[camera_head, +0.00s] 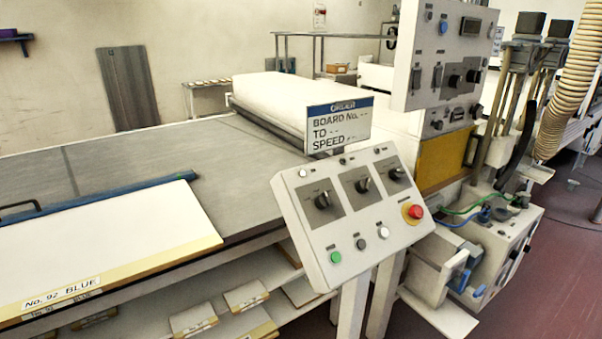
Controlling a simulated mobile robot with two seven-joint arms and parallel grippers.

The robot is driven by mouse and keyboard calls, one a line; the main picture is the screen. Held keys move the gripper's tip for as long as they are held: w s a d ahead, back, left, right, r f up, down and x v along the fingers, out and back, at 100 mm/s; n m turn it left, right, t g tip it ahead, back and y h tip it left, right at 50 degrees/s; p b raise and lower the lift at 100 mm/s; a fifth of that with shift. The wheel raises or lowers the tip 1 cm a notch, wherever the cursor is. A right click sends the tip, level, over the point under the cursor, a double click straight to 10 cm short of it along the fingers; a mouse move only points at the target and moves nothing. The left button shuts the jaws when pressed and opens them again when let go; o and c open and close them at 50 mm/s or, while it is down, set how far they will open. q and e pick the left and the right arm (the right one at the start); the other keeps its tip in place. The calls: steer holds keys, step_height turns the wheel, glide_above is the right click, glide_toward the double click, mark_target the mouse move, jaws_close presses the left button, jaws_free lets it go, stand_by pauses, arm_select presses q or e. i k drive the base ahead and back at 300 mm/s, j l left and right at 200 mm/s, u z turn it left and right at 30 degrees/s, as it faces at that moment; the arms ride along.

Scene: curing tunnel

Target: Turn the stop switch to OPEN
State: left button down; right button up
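A tilted white control box (352,215) stands at the front of the line in the camera_head view. It has a left rotary knob (323,200), a middle rotary knob (362,185) and a right rotary knob (395,173), each on a grey plate. A red mushroom button (415,211) on a yellow ring is at its right. A green button (335,257), a dark button and a white button (383,232) line its lower edge. The labels are too small to read, so I cannot tell which is the stop switch or its setting. Neither gripper is in view.
A sign (338,125) stands behind the box. An upright panel (443,60) with more knobs is at upper right. A conveyor bed (130,165) and a white board (100,245) are at left. Machinery with cables (485,240) is at right. Red floor (540,290) shows at lower right.

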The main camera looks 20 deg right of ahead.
mark_target(396, 172)
steer(key=z, duration=1.25)
